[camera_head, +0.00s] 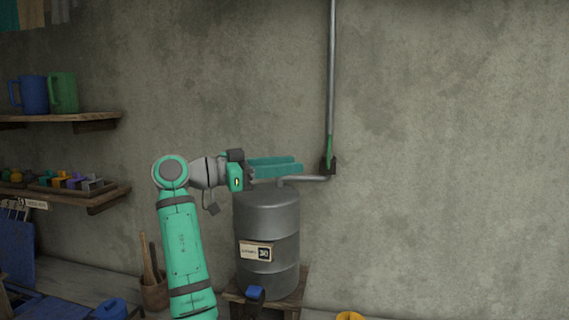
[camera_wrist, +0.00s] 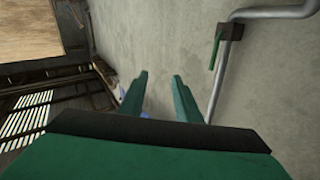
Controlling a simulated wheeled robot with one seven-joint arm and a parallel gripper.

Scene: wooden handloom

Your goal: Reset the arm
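My arm (camera_head: 184,250) is teal and rises from the bottom of the head view, then bends to the right at the elbow. My gripper (camera_head: 300,166) points right, level with the top of a grey metal drum and in front of the wall. In the wrist view, the two teal fingers of my gripper (camera_wrist: 160,85) stand apart with nothing between them but the wall and a small blue patch beyond. The head view shows the fingers nearly in line, so their gap shows better from the wrist.
The grey drum (camera_head: 268,225) stands on a wooden stand (camera_head: 292,299) close below my gripper. A pipe (camera_head: 331,70) with a green-handled valve (camera_head: 328,158) runs down the wall just right of the fingertips. Shelves (camera_head: 75,117) with mugs are at left. The right wall is clear.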

